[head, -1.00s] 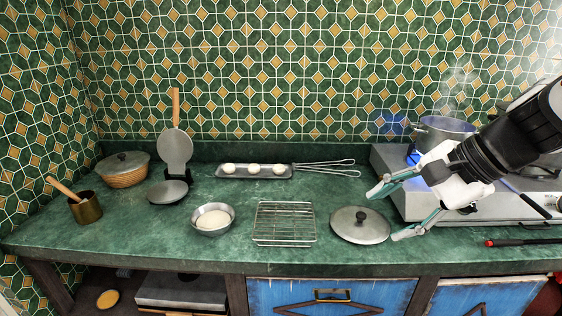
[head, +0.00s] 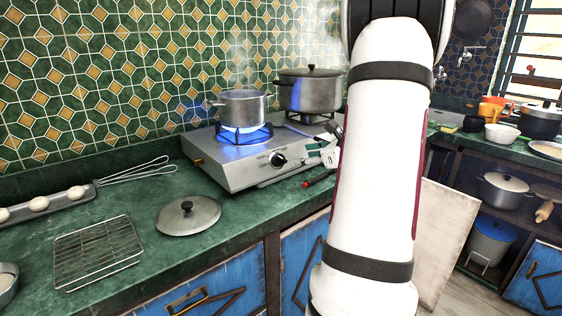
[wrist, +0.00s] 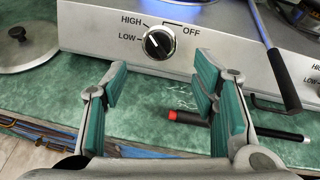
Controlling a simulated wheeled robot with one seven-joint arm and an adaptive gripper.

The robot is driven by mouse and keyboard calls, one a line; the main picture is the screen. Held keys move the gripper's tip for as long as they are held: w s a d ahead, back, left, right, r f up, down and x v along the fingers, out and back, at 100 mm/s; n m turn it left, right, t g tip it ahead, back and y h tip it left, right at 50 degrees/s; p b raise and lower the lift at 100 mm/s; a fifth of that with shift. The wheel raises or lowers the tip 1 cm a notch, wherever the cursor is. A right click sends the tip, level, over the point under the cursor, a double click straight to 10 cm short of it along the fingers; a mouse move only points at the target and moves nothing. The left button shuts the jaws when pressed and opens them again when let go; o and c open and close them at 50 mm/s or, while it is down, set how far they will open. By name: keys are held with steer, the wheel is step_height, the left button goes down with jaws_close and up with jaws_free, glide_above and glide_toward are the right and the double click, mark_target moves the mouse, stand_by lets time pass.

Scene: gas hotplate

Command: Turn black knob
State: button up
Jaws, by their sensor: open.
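The black knob (head: 278,159) is on the front panel of the silver gas hotplate (head: 225,176). In the wrist view the knob (wrist: 158,43) shows a pale mark pointing up-left, toward the HIGH and LOW labels; OFF is on its upper right. My gripper (wrist: 162,82) is open and empty, its teal-padded fingers spread below the knob in that view, apart from it. In the head view part of my gripper (head: 325,152) shows just right of the knob; my white arm hides the rest.
A steaming pot (head: 243,108) sits over a blue flame, with a larger lidded pot (head: 308,92) behind right. A black-handled rod (wrist: 278,75) crosses the hotplate's front edge. A red-tipped black stick (wrist: 235,123) lies on the counter. A lid (head: 188,215) lies left.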

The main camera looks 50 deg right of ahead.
mark_target(283, 158)
steer(key=b+x, duration=0.1)
steer(key=x, duration=0.8)
steer(key=shift+w+f, duration=0.15)
steer(key=shift+w, duration=0.2)
steer(key=c, duration=1.1)
